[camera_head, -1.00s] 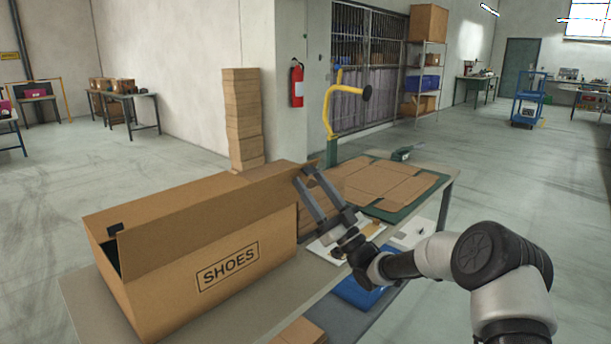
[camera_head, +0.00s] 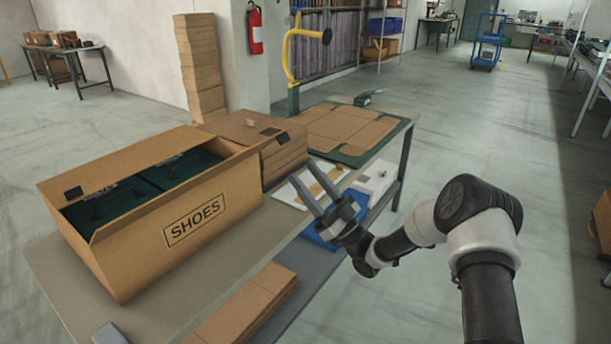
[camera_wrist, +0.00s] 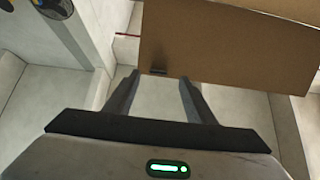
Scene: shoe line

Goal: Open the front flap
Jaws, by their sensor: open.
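The brown SHOES box (camera_head: 150,240) stands on the table at left, its top open. Dark green items (camera_head: 135,195) show inside. In the wrist view, a brown cardboard panel (camera_wrist: 225,45) with a dark tab lies just beyond my open fingertips (camera_wrist: 160,77).
A green mat (camera_head: 352,160) holds more flat cardboard behind. A blue bin (camera_head: 320,238) is below my gripper.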

